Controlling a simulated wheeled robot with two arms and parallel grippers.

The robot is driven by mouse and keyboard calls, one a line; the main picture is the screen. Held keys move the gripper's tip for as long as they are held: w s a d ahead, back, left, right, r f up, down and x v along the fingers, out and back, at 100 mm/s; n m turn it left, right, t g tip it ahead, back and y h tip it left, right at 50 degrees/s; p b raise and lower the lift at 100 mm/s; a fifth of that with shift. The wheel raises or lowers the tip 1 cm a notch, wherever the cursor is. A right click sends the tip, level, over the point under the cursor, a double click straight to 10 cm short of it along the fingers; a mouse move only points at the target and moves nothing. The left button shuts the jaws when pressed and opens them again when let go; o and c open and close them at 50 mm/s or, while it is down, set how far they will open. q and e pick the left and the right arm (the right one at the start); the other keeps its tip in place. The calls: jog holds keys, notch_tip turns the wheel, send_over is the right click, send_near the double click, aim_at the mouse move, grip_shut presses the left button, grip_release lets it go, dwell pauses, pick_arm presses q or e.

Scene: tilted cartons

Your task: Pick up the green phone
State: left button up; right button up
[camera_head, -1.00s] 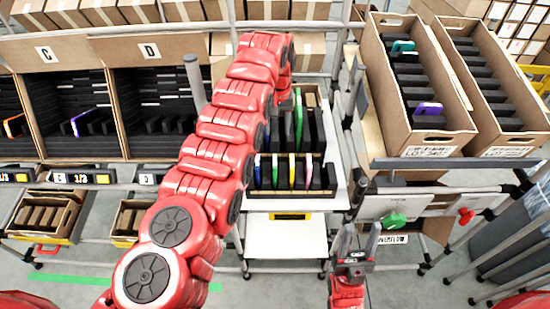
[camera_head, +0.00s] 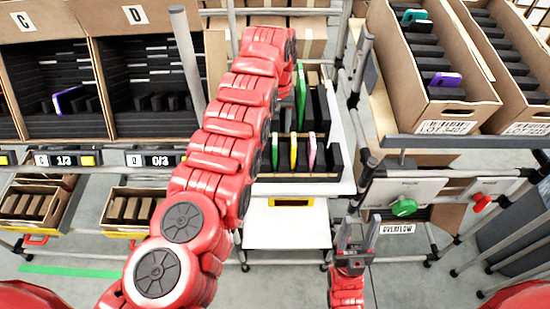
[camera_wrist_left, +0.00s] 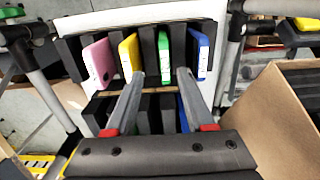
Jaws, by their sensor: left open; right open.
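A green phone (camera_head: 275,151) stands upright in a slot of the front row of the dark rack, left of a yellow phone (camera_head: 293,152) and a pink phone (camera_head: 312,152). In the left wrist view the green phone (camera_wrist_left: 165,57) stands between the yellow phone and a blue phone (camera_wrist_left: 200,55). Another green phone (camera_head: 300,95) stands in the rack's back row. My left gripper (camera_wrist_left: 160,73) is open and empty, its fingertips appearing either side of the green phone; the height gap is unclear. In the head view my arm hides its fingers. My right gripper (camera_head: 350,232) is open and empty, right of the rack.
Cartons C (camera_head: 24,20) and D (camera_head: 133,14) stand left. Tall cartons (camera_head: 450,115) with dark slots stand right, beside a metal post (camera_head: 363,65). A cardboard wall (camera_wrist_left: 270,115) rises close to my left gripper in the wrist view. A white shelf (camera_head: 285,225) lies below the rack.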

aim_at(275, 139)
pick_arm(q)
jog(key=shift+w+a+f, duration=0.1)
jog(key=shift+f, duration=0.45)
jog(key=shift+f+p, duration=0.25)
jog(key=shift+p, duration=0.3)
jog(key=shift+s+a+f+p, duration=0.1)
jog(key=shift+a+f+p, duration=0.05)
jog(key=shift+f+p, duration=0.4)
jog(key=shift+s+a+f+p, duration=0.1)
jog(key=shift+a+f+p, duration=0.05)
jog(key=shift+f+p, duration=0.4)
notch_tip(275, 139, down, 2)
jog(key=shift+w+f, duration=0.1)
jog(key=shift+f, duration=0.15)
grip_shut()
